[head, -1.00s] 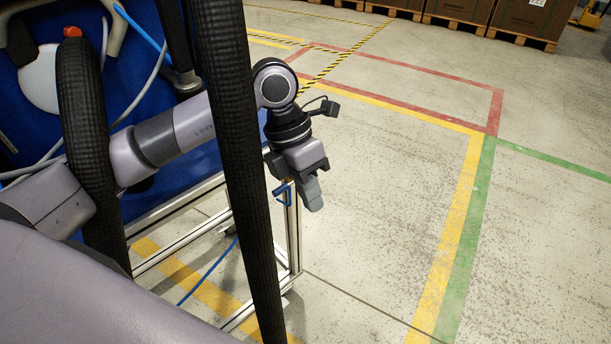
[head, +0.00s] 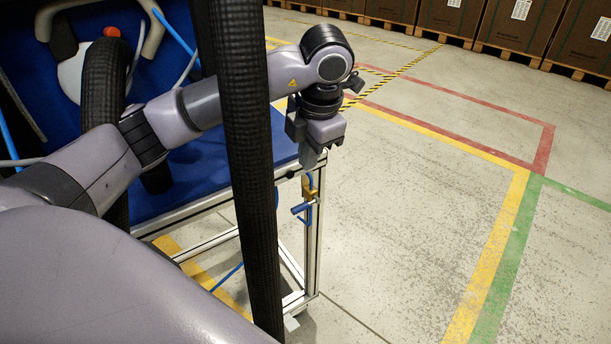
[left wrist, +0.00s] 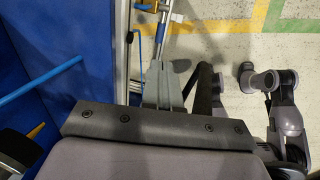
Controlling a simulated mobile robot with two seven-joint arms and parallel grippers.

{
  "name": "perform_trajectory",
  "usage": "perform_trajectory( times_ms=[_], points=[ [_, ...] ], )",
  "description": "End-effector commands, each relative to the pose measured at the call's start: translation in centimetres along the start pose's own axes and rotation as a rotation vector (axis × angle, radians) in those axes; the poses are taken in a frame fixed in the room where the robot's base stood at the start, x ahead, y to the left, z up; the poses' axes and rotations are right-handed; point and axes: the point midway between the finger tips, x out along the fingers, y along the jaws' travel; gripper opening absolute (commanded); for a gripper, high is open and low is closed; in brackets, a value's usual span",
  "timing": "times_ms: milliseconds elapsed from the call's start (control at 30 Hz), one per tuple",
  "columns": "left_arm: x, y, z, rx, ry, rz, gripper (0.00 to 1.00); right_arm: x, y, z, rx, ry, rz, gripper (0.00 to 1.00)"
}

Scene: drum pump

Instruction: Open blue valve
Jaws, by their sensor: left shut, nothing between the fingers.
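The blue valve (head: 303,208) has a blue lever handle and a brass-coloured body (head: 309,188). It is on the upright corner post of the cart frame, just below the tabletop level. My left gripper (head: 312,162) points down, shut and empty, above the valve in the head view, with a small visible gap. In the left wrist view its fingers (left wrist: 163,84) are together, and the blue handle (left wrist: 160,29) shows beyond their tips. At the right of that view, the end of my other arm (left wrist: 246,76) is small and dark; its fingers cannot be made out.
A blue-topped cart (head: 190,178) with an aluminium frame stands at the left. A thick black hose (head: 246,170) crosses in front of my left arm. Free floor with yellow, green and red lines lies to the right. Boxes on pallets (head: 510,30) stand far back.

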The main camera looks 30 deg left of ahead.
Motion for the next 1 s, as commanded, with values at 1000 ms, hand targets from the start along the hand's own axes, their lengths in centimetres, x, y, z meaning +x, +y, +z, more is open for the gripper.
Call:
perform_trajectory(
  times_ms=[1000],
  points=[
    [13.3,0.0,0.0,0.001,0.000,0.000,0.00,1.3,0.2,1.3,-0.001,0.006,0.002,0.34]
  ],
)
